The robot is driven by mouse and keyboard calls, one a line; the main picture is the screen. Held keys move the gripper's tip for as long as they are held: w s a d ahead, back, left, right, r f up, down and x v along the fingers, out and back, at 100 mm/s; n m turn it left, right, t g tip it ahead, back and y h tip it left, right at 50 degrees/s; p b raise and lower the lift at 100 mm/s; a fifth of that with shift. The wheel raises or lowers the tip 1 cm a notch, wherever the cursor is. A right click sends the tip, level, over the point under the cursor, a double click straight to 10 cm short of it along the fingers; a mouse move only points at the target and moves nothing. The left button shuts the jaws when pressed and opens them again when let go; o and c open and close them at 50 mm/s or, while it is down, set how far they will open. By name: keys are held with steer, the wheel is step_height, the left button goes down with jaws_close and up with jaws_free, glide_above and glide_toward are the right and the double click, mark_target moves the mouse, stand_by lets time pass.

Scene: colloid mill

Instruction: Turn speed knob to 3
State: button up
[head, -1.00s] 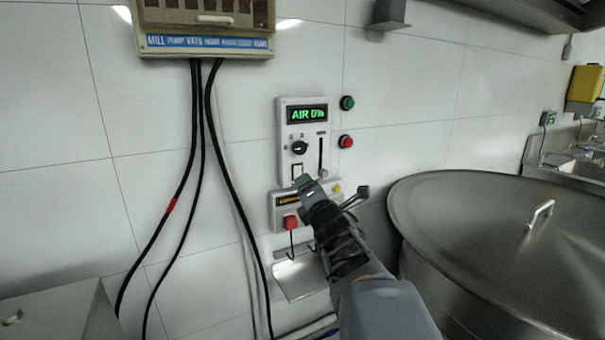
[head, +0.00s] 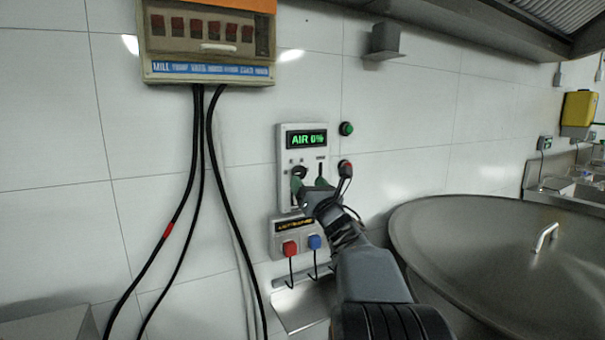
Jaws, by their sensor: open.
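The control panel (head: 284,153) is on the white tiled wall. I cannot tell whether the fingers touch the knob. A slider slot (head: 320,167) is to the right of the knob.
Below is a box with a red connector (head: 290,248) and a blue connector (head: 314,242). A large steel vat (head: 470,225) stands at right. Black cables (head: 197,150) hang at left.

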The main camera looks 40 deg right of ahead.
mark_target(301, 175)
steer(key=shift+p+x, duration=0.35)
steer(key=shift+x, duration=1.55)
steer(key=shift+c, duration=0.4)
steer(key=c, duration=0.8)
steer(key=shift+f, duration=0.1)
steer(key=shift+c, duration=0.2)
